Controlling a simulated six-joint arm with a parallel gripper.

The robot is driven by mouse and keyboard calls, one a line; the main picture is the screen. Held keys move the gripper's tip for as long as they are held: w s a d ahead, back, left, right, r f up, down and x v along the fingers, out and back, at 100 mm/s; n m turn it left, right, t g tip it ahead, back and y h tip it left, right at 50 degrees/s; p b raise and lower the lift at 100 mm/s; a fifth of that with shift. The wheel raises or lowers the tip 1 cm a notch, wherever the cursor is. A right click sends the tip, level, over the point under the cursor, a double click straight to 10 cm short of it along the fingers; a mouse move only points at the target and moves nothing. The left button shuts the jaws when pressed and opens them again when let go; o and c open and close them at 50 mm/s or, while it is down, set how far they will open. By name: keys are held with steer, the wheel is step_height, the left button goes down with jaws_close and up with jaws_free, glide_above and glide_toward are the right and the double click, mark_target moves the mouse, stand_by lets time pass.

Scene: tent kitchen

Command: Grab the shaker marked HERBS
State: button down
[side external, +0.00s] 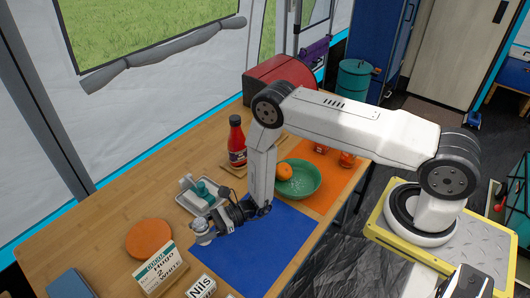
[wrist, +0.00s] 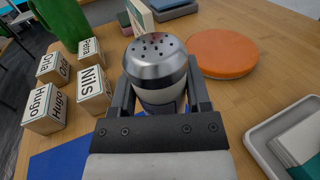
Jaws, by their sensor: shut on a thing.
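My gripper (wrist: 160,98) is shut on a shaker (wrist: 156,62) with a domed, perforated metal cap and a pale body. The shaker stands between both fingers, cap towards the wrist camera. Any marking on it is hidden, so I cannot read HERBS. In the side view my gripper (side external: 220,220) reaches left past the blue mat's edge, with the shaker (side external: 202,229) at its tip. I cannot tell whether its base touches the table.
Name blocks (wrist: 93,86) stand left of the shaker in the wrist view. An orange disc (wrist: 222,53) lies beyond it to the right, and a white tray (wrist: 258,133) lies nearer right. A red bottle (side external: 237,140) and green bowl (side external: 303,184) stand further back.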

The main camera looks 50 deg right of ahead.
steer(key=s+d+r, duration=0.4)
steer(key=s+r, duration=0.4)
steer(key=s, duration=0.3)
steer(key=shift+s+d, duration=0.15)
steer(key=shift+s, duration=0.15)
steer(key=shift+r, duration=0.1)
stand_by(0.3)
